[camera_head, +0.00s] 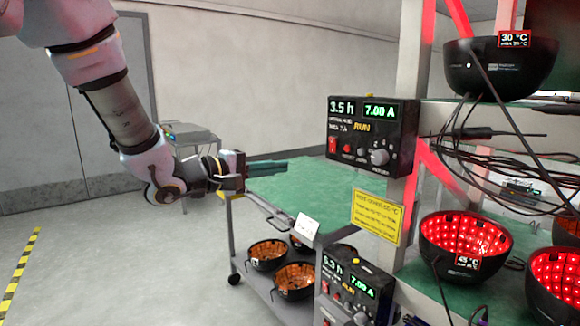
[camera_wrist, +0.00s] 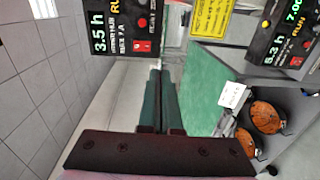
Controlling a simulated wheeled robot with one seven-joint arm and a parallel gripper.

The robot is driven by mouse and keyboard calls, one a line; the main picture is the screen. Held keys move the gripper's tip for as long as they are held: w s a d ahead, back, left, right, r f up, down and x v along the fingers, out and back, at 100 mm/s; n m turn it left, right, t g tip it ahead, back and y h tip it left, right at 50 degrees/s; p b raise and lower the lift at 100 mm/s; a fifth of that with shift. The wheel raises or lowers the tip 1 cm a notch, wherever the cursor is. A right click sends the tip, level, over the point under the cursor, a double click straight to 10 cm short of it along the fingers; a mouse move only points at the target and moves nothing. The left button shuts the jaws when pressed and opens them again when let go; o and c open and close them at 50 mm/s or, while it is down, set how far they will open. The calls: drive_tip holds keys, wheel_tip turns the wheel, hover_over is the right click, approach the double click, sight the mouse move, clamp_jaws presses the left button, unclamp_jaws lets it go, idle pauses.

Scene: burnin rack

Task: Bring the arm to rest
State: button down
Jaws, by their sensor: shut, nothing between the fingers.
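My gripper (camera_head: 284,165) is at the end of my arm, which reaches in from the upper left in the head view. It points right, toward the rack. In the wrist view its two long dark green fingers (camera_wrist: 159,80) lie together, with nothing between them. In the head view the fingers show in front of the green top of the cart (camera_head: 290,200). They are left of the upper control box (camera_head: 372,135), which reads 3.5 h and 7.00 A. I cannot tell the exact gap between the fingertips and the box.
The rack holds a black bowl (camera_head: 500,70) above and red-lit bowls (camera_head: 466,245) below, with loose cables (camera_head: 490,160) between. A lower control box (camera_head: 352,292) and a yellow sign (camera_head: 376,217) sit at its near side. Orange-lined bowls (camera_head: 294,280) stand on the cart's lower shelf. The left floor is clear.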

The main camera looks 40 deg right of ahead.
drive_tip(key=shift+a, duration=0.35)
idle(0.3)
drive_tip(key=w+a+f+n+t+y, duration=0.1)
drive_tip(key=w+a+f+t+y, duration=0.4)
drive_tip(key=w+a, duration=0.5)
drive_tip(key=w+a+f+t+y, duration=0.45)
drive_tip(key=w+a+y, duration=0.2)
drive_tip(key=a, duration=0.65)
drive_tip(key=s+a+f+g+y, duration=0.2)
drive_tip(key=a+f+y, duration=0.15)
drive_tip(key=a, duration=0.75)
drive_tip(key=s+a+f+m+g+y, duration=0.1)
drive_tip(key=s+a+f+g+y, duration=0.1)
drive_tip(key=s+a, duration=0.7)
drive_tip(key=s+f+g, duration=0.1)
drive_tip(key=s+g, duration=0.1)
drive_tip(key=shift+s+a+g+p, duration=0.3)
drive_tip(key=shift+a+g+p, duration=0.05)
drive_tip(key=shift+a, duration=0.05)
drive_tip(key=shift+f, duration=0.1)
